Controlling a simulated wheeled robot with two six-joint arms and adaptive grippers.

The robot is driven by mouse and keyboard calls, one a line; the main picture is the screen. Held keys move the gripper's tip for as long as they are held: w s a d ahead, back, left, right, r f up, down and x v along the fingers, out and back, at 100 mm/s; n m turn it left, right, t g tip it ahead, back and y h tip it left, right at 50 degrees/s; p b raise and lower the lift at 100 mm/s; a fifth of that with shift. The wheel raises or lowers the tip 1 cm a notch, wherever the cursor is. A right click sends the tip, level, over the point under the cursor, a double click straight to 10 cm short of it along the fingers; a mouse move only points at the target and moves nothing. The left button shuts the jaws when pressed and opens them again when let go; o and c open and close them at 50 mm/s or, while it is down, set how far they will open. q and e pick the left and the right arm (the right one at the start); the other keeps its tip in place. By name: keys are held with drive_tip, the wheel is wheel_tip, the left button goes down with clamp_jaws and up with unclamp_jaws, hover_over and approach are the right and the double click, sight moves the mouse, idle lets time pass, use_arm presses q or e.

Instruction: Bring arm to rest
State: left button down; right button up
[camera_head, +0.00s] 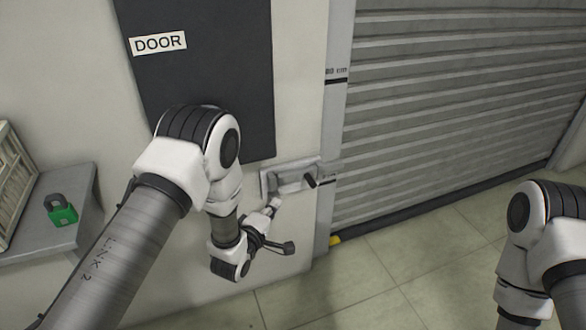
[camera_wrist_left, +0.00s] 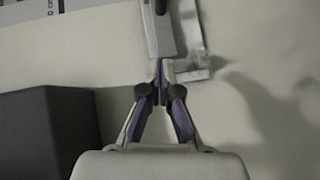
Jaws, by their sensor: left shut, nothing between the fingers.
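My left arm comes in from the left in the head view and bends down in front of the wall. Its gripper (camera_head: 274,206) is near the grey latch plate (camera_head: 290,180) beside the shutter frame. In the left wrist view the left gripper (camera_wrist_left: 160,92) has its fingers together, with nothing between them. The latch (camera_wrist_left: 161,30) shows just beyond the fingertips; I cannot tell whether they touch it. My right arm shows at the lower right of the head view, but its gripper is outside the picture.
A dark panel labelled DOOR (camera_head: 215,75) is on the wall behind my left arm. A grey roller shutter (camera_head: 450,90) fills the right. A green padlock (camera_head: 62,211) sits on a grey shelf (camera_head: 75,180) at left. The tiled floor (camera_head: 400,270) between the arms is clear.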

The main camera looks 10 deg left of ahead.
use_arm(q)
drive_tip(key=s+a+f+g+y, duration=0.1)
drive_tip(key=s+a+f+g, duration=0.25)
drive_tip(key=s+f, duration=0.55)
drive_tip(key=s+a+f+m+g+y, duration=0.1)
drive_tip(key=s+f+m+g, duration=0.25)
drive_tip(key=s, duration=0.65)
drive_tip(key=s+a+f+m+g, duration=0.1)
drive_tip(key=s+f+m+g, duration=0.1)
drive_tip(key=s+m+g, duration=0.5)
drive_tip(key=s+a+f+m+g+y, duration=0.1)
drive_tip(key=s+f+m+g, duration=0.15)
drive_tip(key=s, duration=0.95)
wheel_tip(320, 180, up, 17)
drive_tip(key=m+p, duration=0.1)
drive_tip(key=p, duration=1.6)
drive_tip(key=shift+s+d+p, duration=0.15)
drive_tip(key=shift+s+p, duration=0.15)
drive_tip(key=shift+p, duration=0.05)
drive_tip(key=shift+s+r, duration=0.1)
drive_tip(key=shift+r, duration=0.05)
